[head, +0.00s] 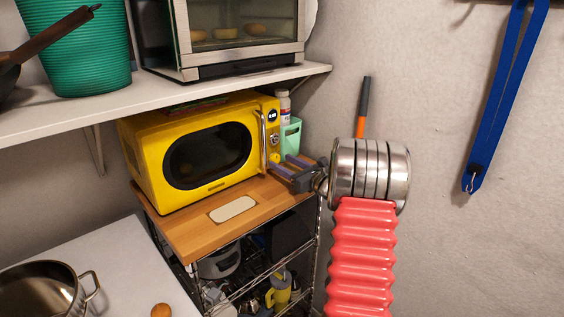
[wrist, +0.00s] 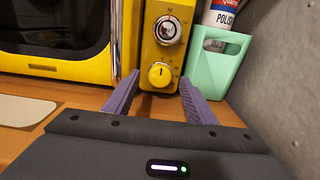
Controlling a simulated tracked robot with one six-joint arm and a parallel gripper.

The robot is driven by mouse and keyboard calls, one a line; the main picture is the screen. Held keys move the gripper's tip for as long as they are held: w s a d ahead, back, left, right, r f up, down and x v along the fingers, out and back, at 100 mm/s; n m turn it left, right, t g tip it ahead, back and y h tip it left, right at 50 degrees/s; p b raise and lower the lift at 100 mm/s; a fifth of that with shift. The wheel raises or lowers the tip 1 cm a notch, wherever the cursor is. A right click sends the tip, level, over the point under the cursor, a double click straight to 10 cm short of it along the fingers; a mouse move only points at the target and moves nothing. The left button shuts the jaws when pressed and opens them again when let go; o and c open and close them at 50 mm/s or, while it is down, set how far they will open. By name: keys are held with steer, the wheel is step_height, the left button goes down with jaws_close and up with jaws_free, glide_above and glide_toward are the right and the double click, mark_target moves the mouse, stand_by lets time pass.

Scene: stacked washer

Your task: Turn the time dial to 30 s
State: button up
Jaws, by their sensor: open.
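The yellow microwave (head: 205,155) stands on a wooden shelf top. In the wrist view its control panel (wrist: 148,47) carries two dials, one above the other. The upper dial (wrist: 167,30) has a chrome rim. The lower dial (wrist: 160,75) is yellow with a light pointer mark near the top. Small marks surround both, too small to read, so I cannot tell which is the time dial. My gripper (head: 283,164) is open and empty in front of the lower panel. In the wrist view my gripper's purple fingers (wrist: 158,90) stand either side of the lower dial; contact is unclear.
The chrome door handle (head: 263,140) stands out left of the panel. A mint green holder (wrist: 214,65) with a polish bottle (wrist: 226,14) stands close on the right, near the wall. A pale mat (head: 233,208) lies on the wooden top (head: 185,228). A white shelf (head: 165,97) runs above.

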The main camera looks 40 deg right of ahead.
steer(key=shift+w, duration=1.05)
steer(key=shift+c, duration=0.5)
steer(key=c, duration=0.9)
steer(key=shift+d, duration=0.2)
steer(key=shift+a, duration=0.1)
